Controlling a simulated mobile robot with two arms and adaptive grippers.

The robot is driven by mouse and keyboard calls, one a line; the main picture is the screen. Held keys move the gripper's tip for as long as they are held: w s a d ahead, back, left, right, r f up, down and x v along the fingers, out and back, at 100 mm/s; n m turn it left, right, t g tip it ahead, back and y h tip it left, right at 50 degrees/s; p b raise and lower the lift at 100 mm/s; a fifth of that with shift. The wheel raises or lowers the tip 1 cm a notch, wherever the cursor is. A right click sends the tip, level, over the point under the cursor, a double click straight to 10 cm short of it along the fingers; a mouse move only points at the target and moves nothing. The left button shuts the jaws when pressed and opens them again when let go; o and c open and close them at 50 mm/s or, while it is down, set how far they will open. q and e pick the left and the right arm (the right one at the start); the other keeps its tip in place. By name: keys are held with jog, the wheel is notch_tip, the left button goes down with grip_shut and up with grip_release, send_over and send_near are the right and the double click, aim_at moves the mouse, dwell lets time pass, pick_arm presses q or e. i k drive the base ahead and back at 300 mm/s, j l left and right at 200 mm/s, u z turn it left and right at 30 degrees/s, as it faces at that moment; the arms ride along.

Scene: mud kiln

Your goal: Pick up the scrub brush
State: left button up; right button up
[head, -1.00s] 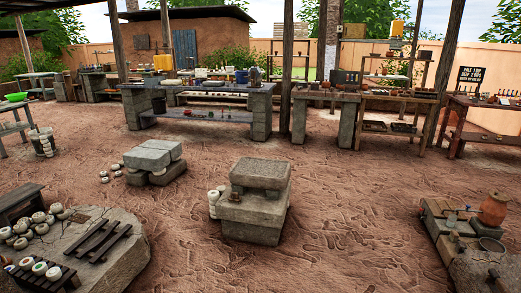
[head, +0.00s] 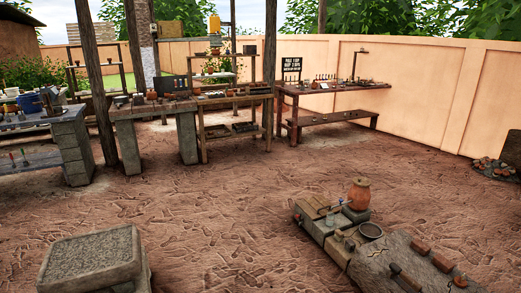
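I cannot make out a scrub brush for certain in the head view. Small items too small to identify lie on the wooden bench by the wall (head: 335,88), the wooden table (head: 235,95) and the stone-legged table (head: 135,112). A low stone and wood platform (head: 385,268) at the lower right bears an orange clay pot (head: 360,195), a dark-rimmed bowl (head: 371,231), and reddish brick-like blocks (head: 420,248). Dark handled tools there are unclear. Neither of my grippers is in view.
A stone block (head: 88,260) stands at the lower left. Wooden posts (head: 270,75) rise among the tables. A dark sign (head: 291,66) stands behind the bench. Bare trodden earth (head: 240,195) is open between the block, the platform and the tables.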

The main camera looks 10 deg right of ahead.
aim_at(338, 236)
jog(key=i+l+z, duration=0.1)
jog(key=i+z, duration=0.15)
jog(key=i, duration=0.2)
jog(key=i+z, duration=0.3)
jog(key=i, duration=0.15)
jog(key=i+j+z, duration=0.1)
jog(key=i+z, duration=0.15)
jog(key=i, duration=0.2)
jog(key=i+j+z, duration=0.3)
jog(key=i, duration=0.15)
jog(key=i+j+z, duration=0.25)
jog(key=i, duration=0.15)
jog(key=l, duration=0.1)
